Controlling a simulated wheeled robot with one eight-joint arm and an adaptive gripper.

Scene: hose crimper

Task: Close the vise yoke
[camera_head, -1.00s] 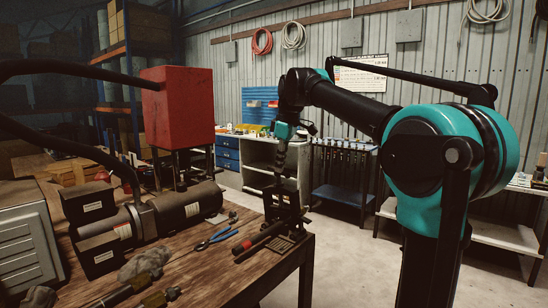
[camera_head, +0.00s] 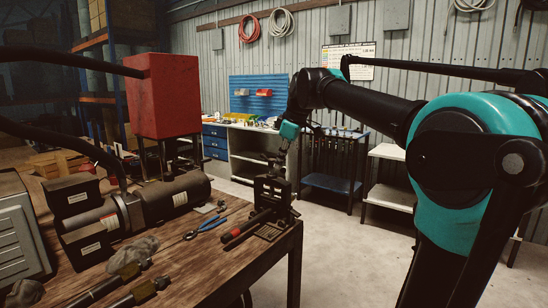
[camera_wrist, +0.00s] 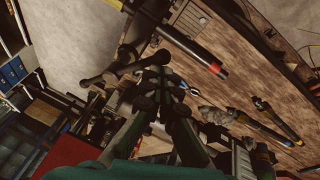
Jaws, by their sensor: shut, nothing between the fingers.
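The vise (camera_head: 272,190) is a dark metal frame at the right front corner of the wooden workbench. Its yoke is too dark to separate clearly from the frame, so I cannot tell its angle. In the wrist view a dark bar with a rounded end (camera_wrist: 103,76) lies just left of my fingers; it may be part of the vise. My gripper (camera_head: 274,162) is just above the vise top in the head view. Its closed fingertips (camera_wrist: 158,62) show in the wrist view with nothing between them. Whether they touch the vise is unclear.
A dark pipe with a red end (camera_head: 244,230) lies on the workbench (camera_head: 205,262) beside the vise. Blue-handled pliers (camera_head: 208,226), a grey rag and fittings lie further left. A red box-shaped unit (camera_head: 162,96) stands behind. Open floor lies right of the bench.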

